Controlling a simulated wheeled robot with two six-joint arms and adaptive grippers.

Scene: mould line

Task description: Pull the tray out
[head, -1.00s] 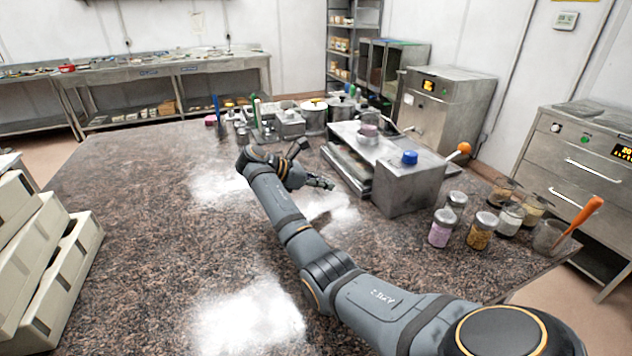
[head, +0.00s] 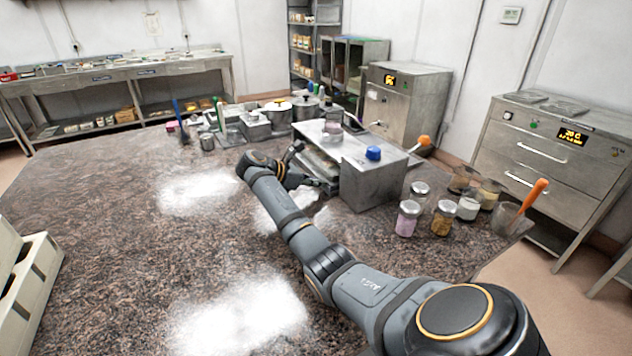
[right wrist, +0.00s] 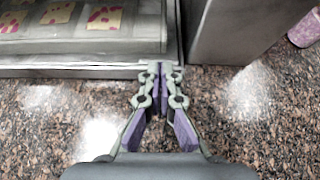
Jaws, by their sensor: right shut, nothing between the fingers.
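The tray (right wrist: 90,22) is metal and holds yellowish squares with pink marks, top left in the right wrist view. In the head view it shows as a light strip (head: 318,160) inside the steel machine (head: 372,182), partly hidden by my right gripper. My right gripper (right wrist: 161,68) is shut and empty. Its tips are at the right end of the tray's front edge, beside the machine's block; I cannot tell whether they touch. In the head view the same gripper (head: 327,186) is at the machine's left side. My left gripper is out of view.
Several jars, one with pink contents (head: 407,220), stand right of the machine, with an orange-handled tool (head: 532,195) in a cup. Pots (head: 278,114) stand behind. Pale crates (head: 30,290) are at the left. The countertop (head: 110,210) is clear at left and front.

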